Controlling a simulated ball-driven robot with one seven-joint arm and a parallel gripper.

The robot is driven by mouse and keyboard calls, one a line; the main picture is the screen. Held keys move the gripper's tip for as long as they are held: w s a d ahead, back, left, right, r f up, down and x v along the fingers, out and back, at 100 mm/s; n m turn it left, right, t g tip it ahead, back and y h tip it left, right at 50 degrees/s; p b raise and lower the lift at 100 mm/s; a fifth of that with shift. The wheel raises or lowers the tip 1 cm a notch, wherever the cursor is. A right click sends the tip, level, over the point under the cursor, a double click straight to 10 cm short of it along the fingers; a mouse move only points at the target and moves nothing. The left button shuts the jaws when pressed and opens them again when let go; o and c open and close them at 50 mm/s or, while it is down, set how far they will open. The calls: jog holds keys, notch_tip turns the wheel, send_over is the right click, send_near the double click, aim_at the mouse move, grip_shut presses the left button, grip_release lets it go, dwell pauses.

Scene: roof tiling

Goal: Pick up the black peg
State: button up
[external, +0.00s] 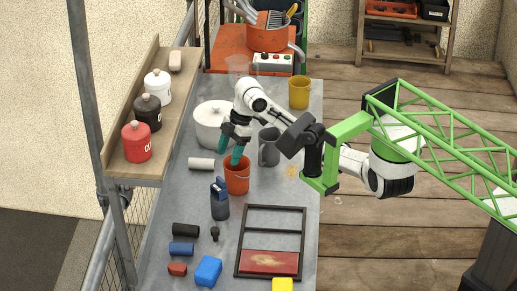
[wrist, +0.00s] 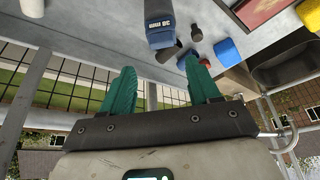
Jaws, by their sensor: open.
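The small black peg (external: 215,233) stands on the grey bench, just below the dark blue bottle-like item in the external view. In the wrist view the peg (wrist: 196,32) shows near the top, right of that item. My gripper (external: 231,152) has teal fingers, spread apart with nothing between them. It is by the rim of the orange bucket, well away from the peg. Its fingers (wrist: 159,63) also show in the wrist view, below and left of the peg in the picture.
The orange bucket (external: 237,180), dark blue item (external: 220,205), black cylinder (external: 186,230), blue cylinder (external: 181,249), red piece (external: 177,268), blue block (external: 208,271) and dark frame (external: 239,254) surround the peg. A grey mug (external: 269,151) and white pot (external: 208,124) stand near my gripper.

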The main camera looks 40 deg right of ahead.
jog(key=w+a+r+m+t+y+p, duration=0.1)
jog(key=w+a+r+m+t+p, duration=0.1)
jog(key=w+a+r+m+p, duration=0.35)
jog(key=m+g+h+p, duration=0.2)
jog(key=m+h+p, duration=0.3)
jog(key=m+p, duration=0.5)
send_over(215, 229)
jog(key=b, duration=0.2)
notch_tip(215, 229, down, 14)
jog(key=m, duration=0.2)
notch_tip(215, 229, down, 4)
jog(key=shift+s+d+r+m+h+b, duration=0.1)
jog(key=shift+d+r+m+h+b, duration=0.15)
jog(key=shift+b, duration=0.55)
jog(key=shift+a+f+p, duration=0.15)
jog(key=shift+f+p, duration=0.2)
jog(key=shift+f, duration=1.6)
jog(key=shift+a+f+p, duration=0.1)
jog(key=shift+f+p, duration=0.25)
jog(key=shift+f, duration=1.55)
